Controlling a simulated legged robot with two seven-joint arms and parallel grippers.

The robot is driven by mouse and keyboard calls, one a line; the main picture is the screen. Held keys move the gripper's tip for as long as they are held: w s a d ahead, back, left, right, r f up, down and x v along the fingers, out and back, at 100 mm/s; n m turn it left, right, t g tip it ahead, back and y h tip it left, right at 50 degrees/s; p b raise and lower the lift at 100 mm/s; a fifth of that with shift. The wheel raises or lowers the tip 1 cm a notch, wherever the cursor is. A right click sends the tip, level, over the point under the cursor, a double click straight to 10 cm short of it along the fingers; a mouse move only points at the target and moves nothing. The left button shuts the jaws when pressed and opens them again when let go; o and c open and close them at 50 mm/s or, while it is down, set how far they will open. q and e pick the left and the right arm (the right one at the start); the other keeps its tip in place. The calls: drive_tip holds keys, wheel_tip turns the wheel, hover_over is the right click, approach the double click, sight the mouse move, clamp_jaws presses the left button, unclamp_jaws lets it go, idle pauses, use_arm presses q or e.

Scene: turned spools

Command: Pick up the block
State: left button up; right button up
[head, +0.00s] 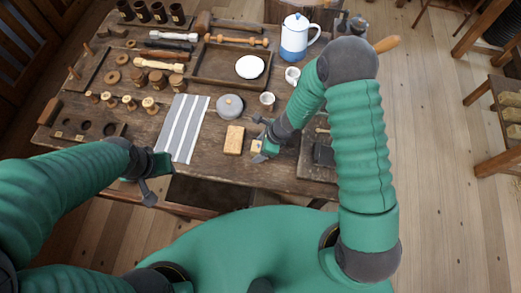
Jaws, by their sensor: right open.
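A light wooden block (234,140) lies on the workbench near its front edge, right of the striped cloth. My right gripper (258,143) is open just to the right of this block, low over the bench. A smaller yellowish piece (256,146) shows between or just behind its fingers; I cannot tell whether they touch it. My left gripper (152,180) hangs at the front edge of the bench, below the cloth and away from the block. Its jaw opening is not clear.
The striped cloth (183,127) and a round grey lidded pot (229,106) lie left of and behind the block. A cup (267,101) stands behind my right gripper. A dark tray (318,160) is on the right. Spools, a wooden tray (213,79) and a blue-white jug (294,38) fill the back.

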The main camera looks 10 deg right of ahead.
drive_tip(key=shift+w+a+f, duration=0.25)
drive_tip(key=shift+w, duration=0.05)
drive_tip(key=shift+s+d, duration=0.1)
drive_tip(key=shift+d, duration=0.45)
drive_tip(key=c, duration=0.6)
drive_tip(key=shift+d, duration=0.1)
drive_tip(key=c, duration=0.4)
drive_tip(key=shift+a, duration=0.2)
clamp_jaws()
drive_tip(key=shift+a+r, duration=0.1)
drive_tip(key=shift+a, duration=0.1)
